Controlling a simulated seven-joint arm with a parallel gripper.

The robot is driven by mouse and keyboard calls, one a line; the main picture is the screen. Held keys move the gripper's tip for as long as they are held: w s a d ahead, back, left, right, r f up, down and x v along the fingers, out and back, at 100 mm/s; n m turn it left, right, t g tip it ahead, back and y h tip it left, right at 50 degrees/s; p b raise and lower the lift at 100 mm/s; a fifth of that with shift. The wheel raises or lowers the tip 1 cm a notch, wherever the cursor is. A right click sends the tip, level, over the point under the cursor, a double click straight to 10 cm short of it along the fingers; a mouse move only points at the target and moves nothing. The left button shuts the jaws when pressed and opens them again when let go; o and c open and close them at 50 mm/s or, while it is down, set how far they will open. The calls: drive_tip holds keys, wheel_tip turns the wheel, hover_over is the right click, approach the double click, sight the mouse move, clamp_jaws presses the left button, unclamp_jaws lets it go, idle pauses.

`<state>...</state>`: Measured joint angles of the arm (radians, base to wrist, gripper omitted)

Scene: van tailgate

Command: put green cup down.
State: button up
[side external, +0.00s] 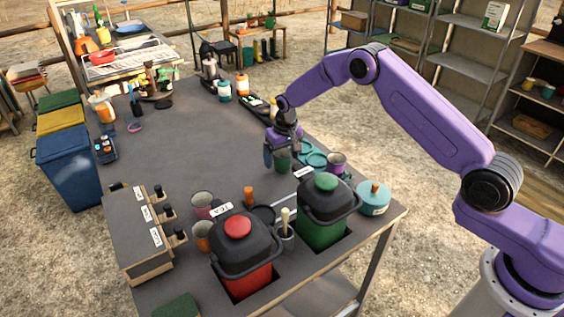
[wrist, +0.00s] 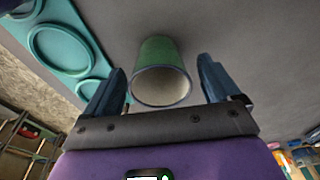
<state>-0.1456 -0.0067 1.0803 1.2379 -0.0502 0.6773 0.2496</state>
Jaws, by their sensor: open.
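The green cup (side external: 283,161) stands on the grey table, left of the teal round-ringed holder (side external: 313,157). In the wrist view the cup (wrist: 158,56) shows its green side and pale open mouth, with its mouth towards the camera. My gripper (side external: 282,150) is right at the cup, with its fingers low on either side. In the wrist view the fingers of my gripper (wrist: 162,70) are spread wide, with a visible gap between each finger and the cup. The gripper's body partly hides the cup in the side view.
A green-lidded bin (side external: 325,212), a red-lidded bin (side external: 244,255) and a teal lidded pot (side external: 373,198) crowd the near end. The table's middle (side external: 190,140) is clear.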

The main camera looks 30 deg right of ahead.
drive_tip(key=shift+w+f, duration=0.1)
drive_tip(key=shift+f, duration=0.75)
drive_tip(key=shift+r, duration=0.1)
drive_tip(key=c, duration=1.2)
